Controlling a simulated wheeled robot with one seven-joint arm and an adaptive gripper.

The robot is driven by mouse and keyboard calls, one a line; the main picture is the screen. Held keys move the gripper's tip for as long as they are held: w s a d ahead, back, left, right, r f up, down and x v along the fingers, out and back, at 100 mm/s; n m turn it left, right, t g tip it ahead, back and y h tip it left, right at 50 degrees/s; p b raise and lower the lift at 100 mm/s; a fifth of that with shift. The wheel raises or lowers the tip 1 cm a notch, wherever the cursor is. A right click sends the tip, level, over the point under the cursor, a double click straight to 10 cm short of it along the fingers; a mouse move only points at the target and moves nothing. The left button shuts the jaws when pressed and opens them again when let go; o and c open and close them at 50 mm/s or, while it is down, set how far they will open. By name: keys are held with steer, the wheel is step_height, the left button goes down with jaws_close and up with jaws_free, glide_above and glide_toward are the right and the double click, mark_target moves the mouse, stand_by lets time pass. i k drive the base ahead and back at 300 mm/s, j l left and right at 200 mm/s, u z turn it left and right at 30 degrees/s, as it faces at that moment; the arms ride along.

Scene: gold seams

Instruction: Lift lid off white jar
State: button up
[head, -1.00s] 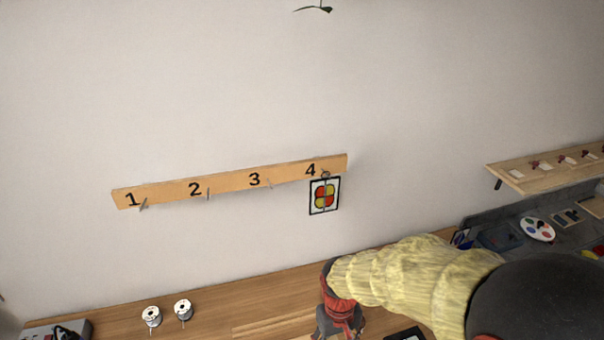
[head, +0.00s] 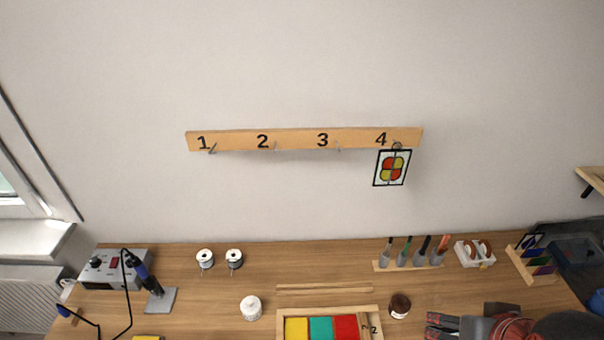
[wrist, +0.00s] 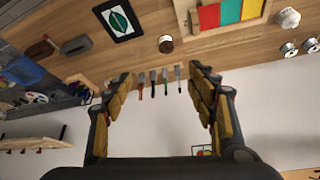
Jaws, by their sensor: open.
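The white jar (head: 251,308) stands upright on the workbench in the head view, left of the tray of coloured pieces. Its top is white, and I cannot make out the lid's edge. The jar also shows at the upper right of the wrist view (wrist: 288,18). My gripper (head: 432,326) is at the lower right of the head view, well to the right of the jar. In the wrist view my gripper (wrist: 163,85) has its two fingers wide apart with nothing between them touching.
A wooden tray (head: 282,325) with yellow, green and red pieces lies right of the jar. A brown jar (head: 399,305) stands between tray and gripper. Two spools (head: 205,259) and a soldering station (head: 113,269) are to the left. A tool rack (head: 409,265) stands at the back.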

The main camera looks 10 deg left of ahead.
mark_target(250, 305)
steer(key=k+u, duration=0.1)
steer(key=u, duration=1.45)
steer(key=i+j+u, duration=0.15)
steer(key=u, duration=0.15)
steer(key=i+j+u, duration=0.1)
steer(key=i+u, duration=0.2)
